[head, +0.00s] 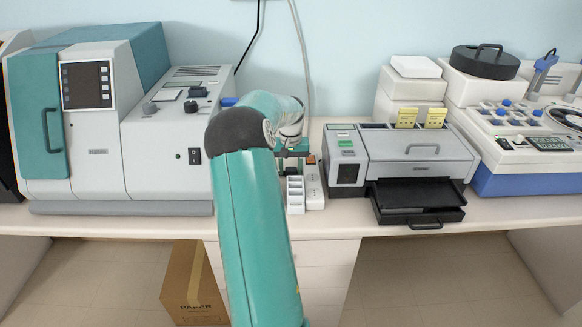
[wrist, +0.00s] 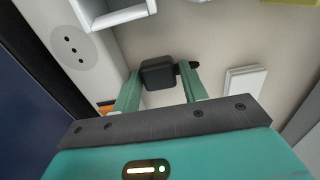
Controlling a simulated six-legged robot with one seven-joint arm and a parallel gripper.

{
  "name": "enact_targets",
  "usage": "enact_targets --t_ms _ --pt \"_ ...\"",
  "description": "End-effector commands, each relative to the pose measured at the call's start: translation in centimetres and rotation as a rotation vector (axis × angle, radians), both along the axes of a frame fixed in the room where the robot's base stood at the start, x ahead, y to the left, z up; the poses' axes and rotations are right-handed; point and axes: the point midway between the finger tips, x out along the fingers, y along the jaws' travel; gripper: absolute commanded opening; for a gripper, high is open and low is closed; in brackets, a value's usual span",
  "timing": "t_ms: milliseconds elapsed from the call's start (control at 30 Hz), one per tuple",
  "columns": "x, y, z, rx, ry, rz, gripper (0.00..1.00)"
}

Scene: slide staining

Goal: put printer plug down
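The printer plug is a small black block (wrist: 158,73) in the wrist view. It sits between the two green fingertips of my gripper (wrist: 160,78), which appear to press on both its sides. A short black stub shows just beyond the right finger. The plug seems to be over a plain pale surface; I cannot tell whether it touches it. In the head view my gripper (head: 293,155) is low over the bench behind the white power strip (head: 314,190), and my arm hides much of it. The plug is not clear there. The strip's round socket (wrist: 73,48) shows in the wrist view.
A white compartment rack (head: 295,194) stands left of the strip. A grey printer (head: 420,155) with a black tray is at right, a large teal and white machine (head: 95,120) at left. A white flat piece (wrist: 245,82) lies right of the fingers in the wrist view.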

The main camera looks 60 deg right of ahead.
Motion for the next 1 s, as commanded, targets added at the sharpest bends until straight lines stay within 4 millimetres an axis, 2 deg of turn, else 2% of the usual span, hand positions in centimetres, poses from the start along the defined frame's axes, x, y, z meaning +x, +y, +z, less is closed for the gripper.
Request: enact_targets --t_ms 300,467,900,1000 --pt "-0.2 -0.1 0.1 -0.002 0.002 -0.002 0.45" --pt "-0.2 -0.1 1.3 -0.003 0.002 -0.001 0.45" --pt "-0.1 -0.1 10.4 -0.004 -0.001 -0.001 0.45" --pt "-0.1 -0.1 11.9 -0.003 0.001 -0.001 0.45"
